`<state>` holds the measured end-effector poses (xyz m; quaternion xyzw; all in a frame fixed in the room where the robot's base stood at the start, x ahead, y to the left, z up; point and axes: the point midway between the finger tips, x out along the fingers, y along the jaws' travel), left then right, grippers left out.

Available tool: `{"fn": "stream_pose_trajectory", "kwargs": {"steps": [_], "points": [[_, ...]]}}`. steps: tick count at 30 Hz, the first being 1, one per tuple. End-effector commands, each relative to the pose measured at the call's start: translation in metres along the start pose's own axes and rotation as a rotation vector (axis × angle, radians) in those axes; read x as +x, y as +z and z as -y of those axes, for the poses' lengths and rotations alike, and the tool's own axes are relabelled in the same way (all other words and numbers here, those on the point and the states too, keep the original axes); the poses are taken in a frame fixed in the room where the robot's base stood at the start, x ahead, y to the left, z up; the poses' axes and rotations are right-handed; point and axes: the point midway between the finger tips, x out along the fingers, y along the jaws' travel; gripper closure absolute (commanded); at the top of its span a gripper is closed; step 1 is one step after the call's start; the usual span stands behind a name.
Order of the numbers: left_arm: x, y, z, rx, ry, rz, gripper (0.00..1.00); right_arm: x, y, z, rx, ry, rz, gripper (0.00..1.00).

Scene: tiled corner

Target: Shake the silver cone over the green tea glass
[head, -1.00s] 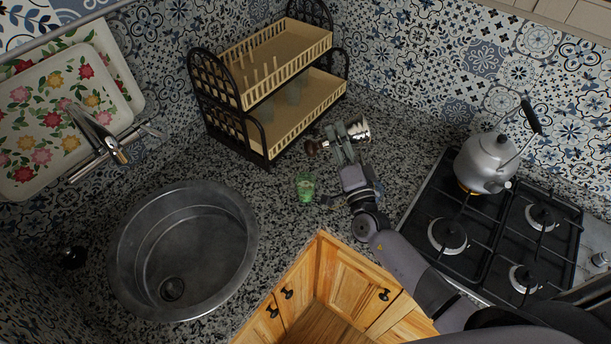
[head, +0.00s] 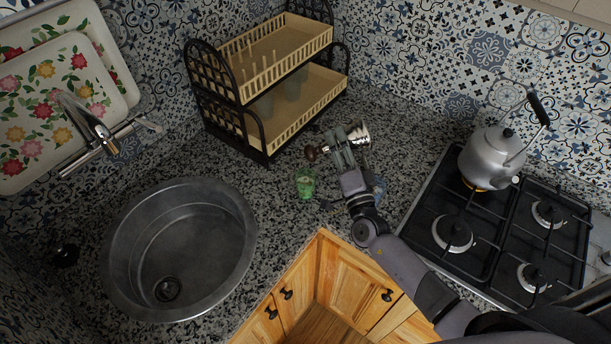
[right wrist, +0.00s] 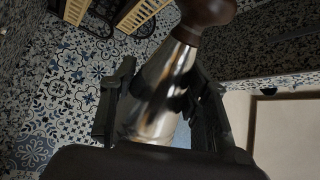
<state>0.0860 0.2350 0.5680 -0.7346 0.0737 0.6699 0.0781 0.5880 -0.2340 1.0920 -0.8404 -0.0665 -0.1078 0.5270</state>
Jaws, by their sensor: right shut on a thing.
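The silver cone (head: 359,134) is held in my right gripper (head: 342,140), above the counter and lying sideways in the head view. Its dark brown knob (head: 311,153) points left and its wide silver end points right. In the right wrist view the shiny cone (right wrist: 165,85) is between the two dark fingers, with the knob (right wrist: 205,10) at the top. The green tea glass (head: 305,187) stands upright on the counter, below and left of the cone in the head picture. My left gripper is not in view.
A two-level dish rack (head: 255,128) stands behind the glass. A round sink (head: 120,250) is at left, with a faucet (head: 98,130). A kettle (head: 490,158) sits on the stove (head: 470,262) at right. A bluish thing (head: 379,187) is partly hidden beside my right arm.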

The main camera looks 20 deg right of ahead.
Motion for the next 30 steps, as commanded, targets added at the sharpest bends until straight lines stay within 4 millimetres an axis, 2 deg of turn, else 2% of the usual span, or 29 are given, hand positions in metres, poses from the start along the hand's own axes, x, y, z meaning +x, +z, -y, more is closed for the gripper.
{"fn": "stream_pose_trajectory", "kwargs": {"steps": [5, 20, 30], "points": [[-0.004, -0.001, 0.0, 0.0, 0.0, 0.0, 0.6, 0.002, -0.002, 0.005, 0.0, -0.002, -0.001, 1.0], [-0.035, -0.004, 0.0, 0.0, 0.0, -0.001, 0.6, 0.01, -0.017, 0.035, 0.0, -0.001, -0.001, 1.0], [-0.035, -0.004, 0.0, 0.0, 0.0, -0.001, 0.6, 0.01, -0.017, 0.035, 0.001, -0.001, -0.001, 1.0]]}}
